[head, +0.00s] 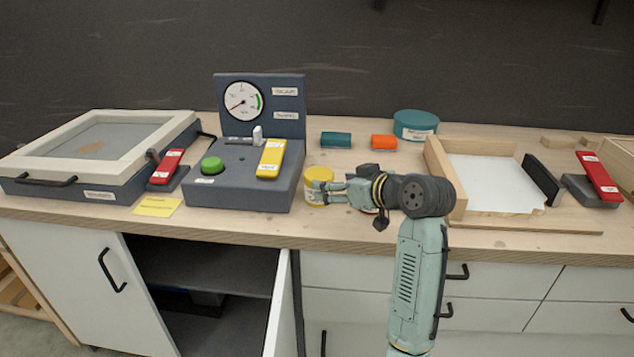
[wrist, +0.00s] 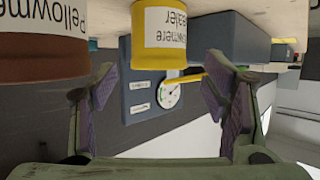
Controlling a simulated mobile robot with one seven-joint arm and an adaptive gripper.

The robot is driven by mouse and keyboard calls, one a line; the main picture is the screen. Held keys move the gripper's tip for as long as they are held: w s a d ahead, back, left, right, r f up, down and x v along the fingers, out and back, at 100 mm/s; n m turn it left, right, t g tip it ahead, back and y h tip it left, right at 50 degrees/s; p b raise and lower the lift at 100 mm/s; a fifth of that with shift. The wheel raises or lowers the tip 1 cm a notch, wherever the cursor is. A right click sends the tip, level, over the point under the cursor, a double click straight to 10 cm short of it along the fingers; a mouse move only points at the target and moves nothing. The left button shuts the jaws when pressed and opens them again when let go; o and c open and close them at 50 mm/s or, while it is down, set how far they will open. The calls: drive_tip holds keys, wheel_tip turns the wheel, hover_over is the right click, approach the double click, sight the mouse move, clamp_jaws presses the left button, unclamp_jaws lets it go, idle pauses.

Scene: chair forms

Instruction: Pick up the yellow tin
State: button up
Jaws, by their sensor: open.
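The yellow tin (head: 319,175) stands upright on the bench, just right of the grey gauge box. It has a white label. My gripper (head: 333,190) is open, with its fingers pointing left at the tin and overlapping its right edge in the head view. In the wrist view, which is upside down, the yellow tin (wrist: 158,58) shows beyond the gap between the spread fingers (wrist: 158,78). I cannot tell whether the fingers touch it. A brown tin with a white label (wrist: 45,55) is close by at the left of the wrist view; my arm mostly hides it in the head view.
The gauge box (head: 240,188) has a green button and a yellow-handled part. A wooden tray (head: 458,205) is right of my wrist. A cabinet door (head: 285,310) stands open below.

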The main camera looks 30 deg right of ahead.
drive_tip(key=p+x, duration=0.2)
drive_tip(key=x, duration=0.5)
drive_tip(key=shift+w+d, duration=0.1)
drive_tip(key=shift+w, duration=0.2)
drive_tip(key=shift+c, duration=0.3)
drive_tip(key=c, duration=1)
drive_tip(key=shift+r, duration=0.1)
